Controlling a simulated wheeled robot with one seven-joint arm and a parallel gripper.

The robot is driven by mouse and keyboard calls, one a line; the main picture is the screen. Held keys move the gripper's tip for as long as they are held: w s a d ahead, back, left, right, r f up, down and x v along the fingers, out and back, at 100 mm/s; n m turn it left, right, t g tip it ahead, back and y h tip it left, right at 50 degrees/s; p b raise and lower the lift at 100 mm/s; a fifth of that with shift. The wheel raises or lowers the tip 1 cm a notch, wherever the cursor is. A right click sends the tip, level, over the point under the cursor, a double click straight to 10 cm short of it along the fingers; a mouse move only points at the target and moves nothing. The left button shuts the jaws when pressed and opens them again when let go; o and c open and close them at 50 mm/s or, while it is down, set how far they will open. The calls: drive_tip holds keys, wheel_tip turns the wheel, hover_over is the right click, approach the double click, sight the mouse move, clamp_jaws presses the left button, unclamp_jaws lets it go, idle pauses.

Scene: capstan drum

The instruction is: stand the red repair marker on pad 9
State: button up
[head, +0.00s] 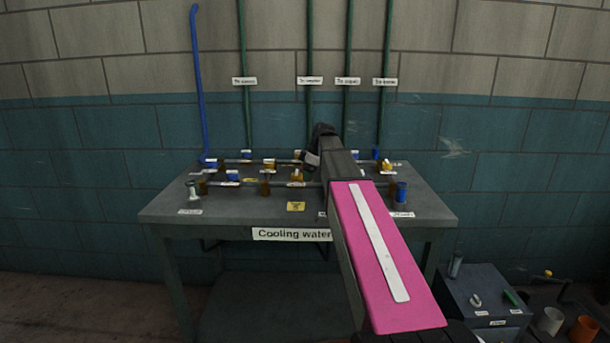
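My arm reaches forward from the lower right over a grey table (160,207) with a "Cooling water" sign (291,234). My gripper (312,156) is a small dark shape at the arm's far end, above the table's middle. Its fingers are too small and too hidden by the arm to tell open from shut, or whether anything is held. I cannot make out a red marker. My arm hides part of the tabletop's right side.
Pipes with brown, blue and yellow fittings run across the table. A blue pipe (198,80) and several green pipes (245,115) rise along the wall. A blue-topped fitting (402,192) stands front right. A grey cabinet (487,293) and an orange cup (584,329) are lower right.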

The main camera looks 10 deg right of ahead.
drive_tip(key=shift+r, duration=0.15)
drive_tip(key=v, duration=1.2)
drive_tip(key=shift+s+a, duration=0.1)
drive_tip(key=shift+s, duration=0.05)
